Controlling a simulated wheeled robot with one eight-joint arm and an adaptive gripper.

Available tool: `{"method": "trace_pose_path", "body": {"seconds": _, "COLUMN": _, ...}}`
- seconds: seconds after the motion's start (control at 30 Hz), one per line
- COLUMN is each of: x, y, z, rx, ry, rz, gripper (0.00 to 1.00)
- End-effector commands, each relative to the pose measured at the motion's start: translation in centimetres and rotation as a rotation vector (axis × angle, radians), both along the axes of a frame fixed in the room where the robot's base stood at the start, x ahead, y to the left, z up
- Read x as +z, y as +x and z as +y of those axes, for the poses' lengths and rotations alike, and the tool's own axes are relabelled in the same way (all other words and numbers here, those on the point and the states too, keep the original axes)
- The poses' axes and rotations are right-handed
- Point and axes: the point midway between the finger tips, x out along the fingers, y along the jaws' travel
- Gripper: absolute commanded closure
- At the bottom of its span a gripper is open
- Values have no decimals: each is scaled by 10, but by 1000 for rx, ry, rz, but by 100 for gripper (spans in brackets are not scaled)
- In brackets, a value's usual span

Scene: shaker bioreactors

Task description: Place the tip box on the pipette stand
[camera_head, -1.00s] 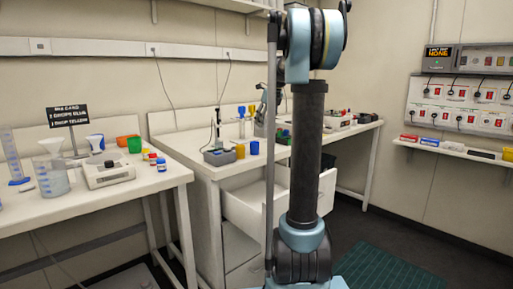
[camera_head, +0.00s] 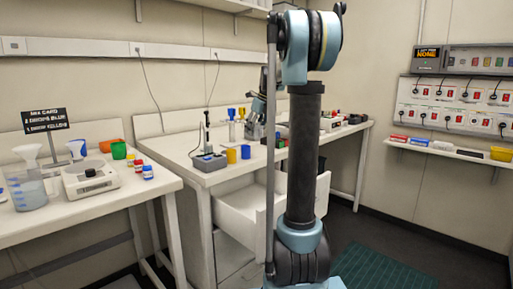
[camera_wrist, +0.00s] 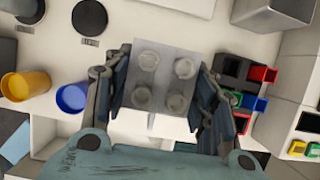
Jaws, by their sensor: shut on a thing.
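My gripper (camera_wrist: 165,92) is shut on a grey box with several round bumps on its top, which I take to be the tip box (camera_wrist: 148,62). The box sits between both fingers, above the white bench. In the head view my gripper (camera_head: 254,128) is small and partly behind my own arm, and the box cannot be made out clearly. A low grey-blue unit with a slim upright device, possibly the pipette stand (camera_head: 208,162), stands on the middle bench, left of the gripper. I cannot clearly identify the stand in the wrist view.
A yellow cup (camera_wrist: 28,84) and a blue cup (camera_wrist: 72,98) stand left of the gripper. A dark rack with red, green and blue parts (camera_wrist: 240,75) is close on the right. Dark round parts (camera_wrist: 90,18) lie beyond. An open drawer (camera_head: 240,208) juts from the bench.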

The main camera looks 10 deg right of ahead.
Motion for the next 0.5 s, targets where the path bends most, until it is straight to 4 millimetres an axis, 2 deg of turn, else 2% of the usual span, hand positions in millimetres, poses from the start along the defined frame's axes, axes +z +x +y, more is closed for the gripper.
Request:
{"method": "trace_pose_path", "body": {"seconds": 0.1, "x": -17, "y": 0, "z": 0, "rx": 0, "ry": 0, "rz": 0, "gripper": 74}}
{"method": "trace_pose_path", "body": {"seconds": 0.37, "x": -34, "y": 0, "z": 0, "rx": 0, "ry": 0, "rz": 0, "gripper": 74}}
{"method": "trace_pose_path", "body": {"seconds": 0.5, "x": -52, "y": 0, "z": 0, "rx": 0, "ry": 0, "rz": 0, "gripper": 74}}
